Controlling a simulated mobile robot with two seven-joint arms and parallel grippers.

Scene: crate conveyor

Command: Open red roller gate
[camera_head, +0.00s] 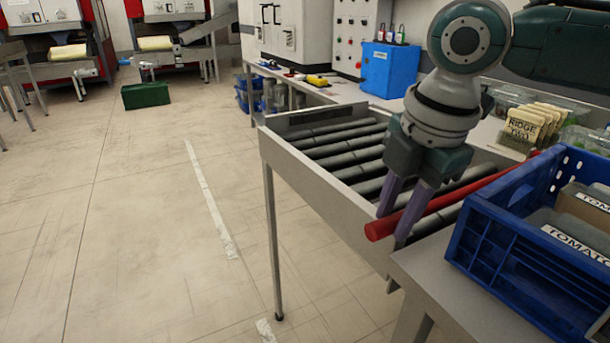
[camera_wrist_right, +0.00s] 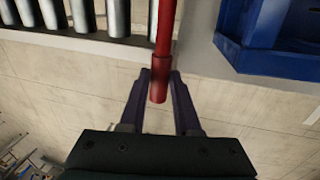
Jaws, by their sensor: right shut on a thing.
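The red roller gate (camera_head: 440,203) is a red bar lying across the roller conveyor, next to the blue crate. Its thicker near end sticks out past the conveyor's side rail. My right gripper (camera_head: 396,217) comes down from above, with one purple finger on each side of that end. In the right wrist view the red bar (camera_wrist_right: 164,50) runs down between the two fingers of the right gripper (camera_wrist_right: 160,95), which is shut on its end. The bar's far end is partly hidden behind the crate. My left gripper is not in view.
The grey roller conveyor (camera_head: 310,170) extends to the left of the bar. A blue crate (camera_head: 500,262) with cartons stands close on the right, on a grey table (camera_head: 425,275). A blue box (camera_head: 390,68) and seed packets (camera_head: 535,120) sit behind. The floor at left is open.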

